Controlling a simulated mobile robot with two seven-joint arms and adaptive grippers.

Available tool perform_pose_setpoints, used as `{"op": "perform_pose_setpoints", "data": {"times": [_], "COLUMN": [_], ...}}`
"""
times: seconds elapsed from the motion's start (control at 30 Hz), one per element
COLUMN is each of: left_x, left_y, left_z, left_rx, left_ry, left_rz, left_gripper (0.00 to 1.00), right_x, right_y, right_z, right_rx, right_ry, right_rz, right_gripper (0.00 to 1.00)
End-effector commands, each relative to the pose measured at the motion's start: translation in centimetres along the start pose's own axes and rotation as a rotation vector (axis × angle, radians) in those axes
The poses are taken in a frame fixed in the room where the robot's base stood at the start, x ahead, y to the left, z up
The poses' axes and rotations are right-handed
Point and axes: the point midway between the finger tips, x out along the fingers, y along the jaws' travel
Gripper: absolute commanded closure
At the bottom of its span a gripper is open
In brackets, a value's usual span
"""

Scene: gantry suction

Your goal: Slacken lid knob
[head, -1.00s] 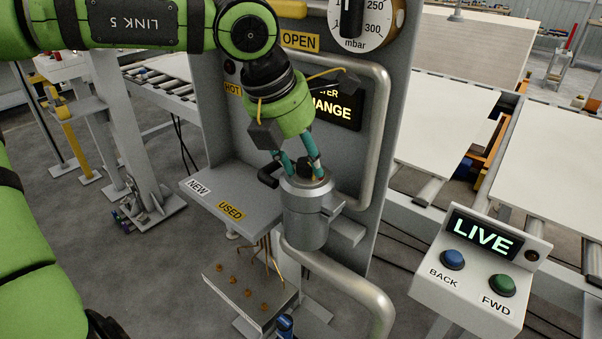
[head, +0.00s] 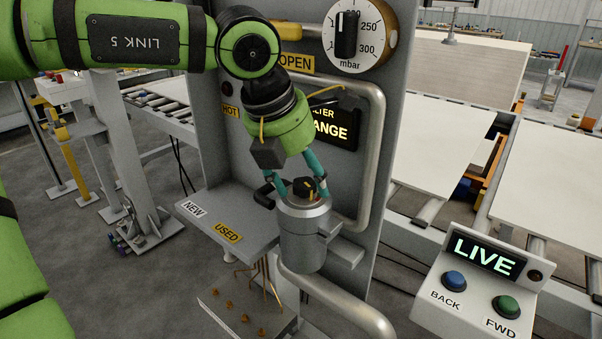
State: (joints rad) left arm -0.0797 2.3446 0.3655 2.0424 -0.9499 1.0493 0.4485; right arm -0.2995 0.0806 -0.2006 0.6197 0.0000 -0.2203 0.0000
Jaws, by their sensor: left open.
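The lid knob (head: 303,188) is small and black with a yellow mark. It sits on top of the grey cylindrical filter housing (head: 303,238), on its round lid. My left gripper (head: 302,190) points down at the lid, with its teal fingers spread open on either side of the knob. Knob and fingers appear apart, though exact contact is hard to tell. My right gripper is not in view.
A grey shelf with NEW (head: 192,209) and USED (head: 228,232) labels lies left of the housing. A bent pipe (head: 372,150) runs close on the right. A black handle (head: 265,195) sits beside the lid. A LIVE button box (head: 480,285) stands lower right.

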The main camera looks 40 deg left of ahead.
Motion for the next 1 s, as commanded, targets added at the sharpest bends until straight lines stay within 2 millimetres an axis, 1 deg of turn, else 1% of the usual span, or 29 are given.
{"op": "perform_pose_setpoints", "data": {"times": [0.07,0.17,0.27,0.3,0.5,0.7,0.83,1.0], "left_x": [-0.1,-0.8,-2.3,-3.2,-4.7,-6.0,-6.7,-7.3], "left_y": [0.0,0.0,-0.1,-0.1,-0.2,-0.1,-0.2,-0.1], "left_z": [0.0,0.1,0.2,0.3,-3.4,-6.6,-8.4,-10.0], "left_rx": [0.0,0.001,0.001,0.0,0.002,0.002,0.003,0.0], "left_ry": [0.002,-0.002,-0.007,-0.008,-0.006,-0.007,-0.006,-0.003], "left_rz": [0.0,0.001,0.002,0.002,-0.001,-0.001,-0.002,-0.001], "left_gripper": [0.38,0.38,0.38,0.38,0.38,0.38,0.38,0.38], "right_x": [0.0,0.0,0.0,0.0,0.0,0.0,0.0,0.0], "right_y": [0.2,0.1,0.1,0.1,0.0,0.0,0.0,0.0], "right_z": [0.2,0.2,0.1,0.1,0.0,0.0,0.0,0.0], "right_rx": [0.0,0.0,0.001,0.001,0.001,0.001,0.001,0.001], "right_ry": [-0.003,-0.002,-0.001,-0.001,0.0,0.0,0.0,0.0], "right_rz": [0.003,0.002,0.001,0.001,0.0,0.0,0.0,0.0], "right_gripper": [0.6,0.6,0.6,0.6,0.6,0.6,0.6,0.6]}}
